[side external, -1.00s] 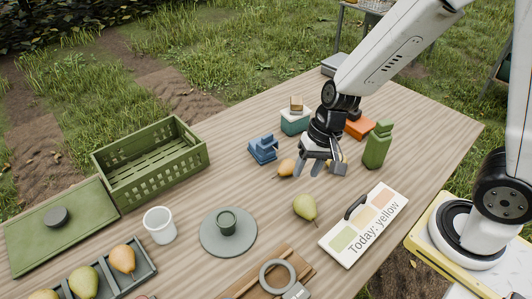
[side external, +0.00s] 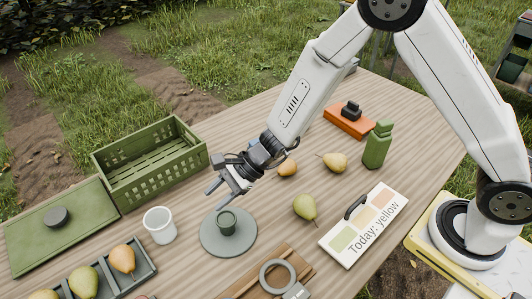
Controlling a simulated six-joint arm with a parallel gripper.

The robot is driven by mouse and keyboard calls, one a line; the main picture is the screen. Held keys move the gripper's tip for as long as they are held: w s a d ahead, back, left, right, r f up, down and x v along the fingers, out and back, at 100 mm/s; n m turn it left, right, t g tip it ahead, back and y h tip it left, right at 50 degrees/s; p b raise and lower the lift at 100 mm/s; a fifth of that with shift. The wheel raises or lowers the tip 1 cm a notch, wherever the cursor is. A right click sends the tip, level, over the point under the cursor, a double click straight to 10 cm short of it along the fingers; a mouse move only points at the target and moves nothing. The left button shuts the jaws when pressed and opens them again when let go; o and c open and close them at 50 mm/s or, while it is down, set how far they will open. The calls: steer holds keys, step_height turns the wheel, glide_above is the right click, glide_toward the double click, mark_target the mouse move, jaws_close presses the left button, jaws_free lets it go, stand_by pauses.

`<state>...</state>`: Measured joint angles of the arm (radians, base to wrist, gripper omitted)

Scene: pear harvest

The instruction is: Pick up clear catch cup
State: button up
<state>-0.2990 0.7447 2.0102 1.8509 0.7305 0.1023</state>
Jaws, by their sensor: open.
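A whitish cup (side external: 159,227), which looks like the clear catch cup, stands upright on the wooden table (side external: 190,262), left of a round grey plate (side external: 244,246). It looks empty. My gripper (side external: 214,199) is open with nothing between its fingers. It hangs above the table, up and to the right of the cup and apart from it, with its fingers pointing down and left.
A small dark green cup (side external: 227,221) stands on the grey plate, close below my gripper. A green crate (side external: 150,180) is behind the whitish cup. A tray with pears (side external: 138,281) lies at front left. Loose pears (side external: 306,208) and a "Today: yellow" board (side external: 365,226) are to the right.

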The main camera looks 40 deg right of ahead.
mark_target(163, 209)
steer(key=w+a+f+m+t, duration=0.5)
steer(key=w+f+m+t, duration=0.1)
steer(key=w+m, duration=0.2)
steer(key=shift+m, duration=0.9)
steer(key=shift+f, duration=0.15)
steer(key=shift+x, duration=1.2)
steer(key=shift+w, duration=0.1)
steer(key=shift+x, duration=2.55)
steer(key=shift+f, duration=0.1)
steer(key=shift+d, duration=0.1)
jaws_close()
